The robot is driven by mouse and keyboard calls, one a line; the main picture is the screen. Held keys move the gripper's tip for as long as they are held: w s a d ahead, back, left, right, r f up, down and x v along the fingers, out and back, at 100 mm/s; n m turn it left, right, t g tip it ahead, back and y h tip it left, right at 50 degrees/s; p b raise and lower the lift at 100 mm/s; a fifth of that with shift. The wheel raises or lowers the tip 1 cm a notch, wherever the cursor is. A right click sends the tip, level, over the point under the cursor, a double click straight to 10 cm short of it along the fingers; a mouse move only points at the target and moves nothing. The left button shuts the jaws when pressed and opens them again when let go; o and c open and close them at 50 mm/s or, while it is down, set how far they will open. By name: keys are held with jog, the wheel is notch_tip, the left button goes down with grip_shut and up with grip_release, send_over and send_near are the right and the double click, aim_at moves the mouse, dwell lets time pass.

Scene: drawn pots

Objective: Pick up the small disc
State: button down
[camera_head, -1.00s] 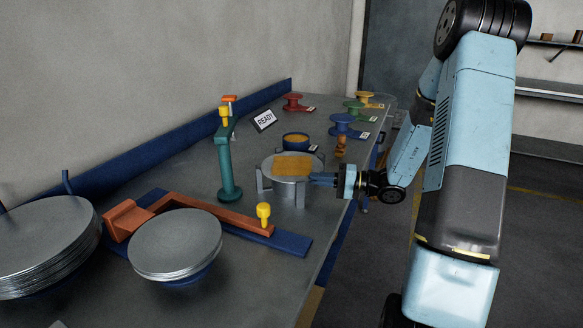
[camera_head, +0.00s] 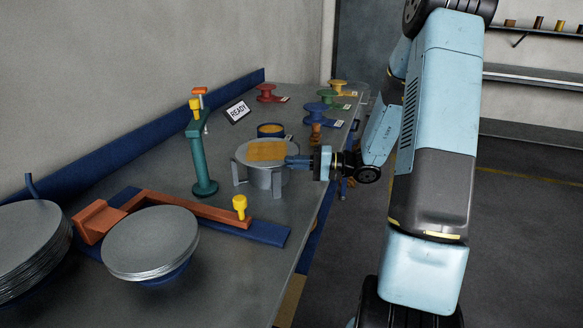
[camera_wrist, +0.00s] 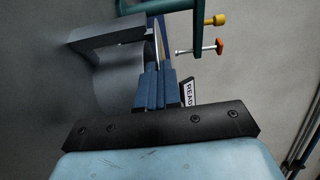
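The small disc (camera_head: 282,145) is a thin grey plate with an orange patch on its top. It lies over a grey cylinder (camera_head: 265,181) held between upright brackets. In the wrist view it shows as a thin edge (camera_wrist: 157,42) running between the fingers, close to the cylinder (camera_wrist: 112,72). My gripper (camera_head: 297,160) reaches in from the right at the disc's rim. In the wrist view its blue fingers (camera_wrist: 158,88) are close together on the disc's edge. I cannot tell whether the disc is clear of the cylinder.
A teal post with a clamp (camera_head: 200,150) stands left of the cylinder. Stacks of metal plates (camera_head: 150,240) (camera_head: 25,250) fill the near left. The table's edge is at the right.

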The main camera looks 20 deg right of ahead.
jog(key=s+d+r, duration=0.2)
jog(key=s+r, duration=0.3)
jog(key=s, duration=0.1)
jog(key=s+d+r, duration=0.2)
jog(key=s+r, duration=0.4)
jog(key=s, duration=0.1)
jog(key=shift+s+d, duration=0.2)
jog(key=shift+d, duration=0.1)
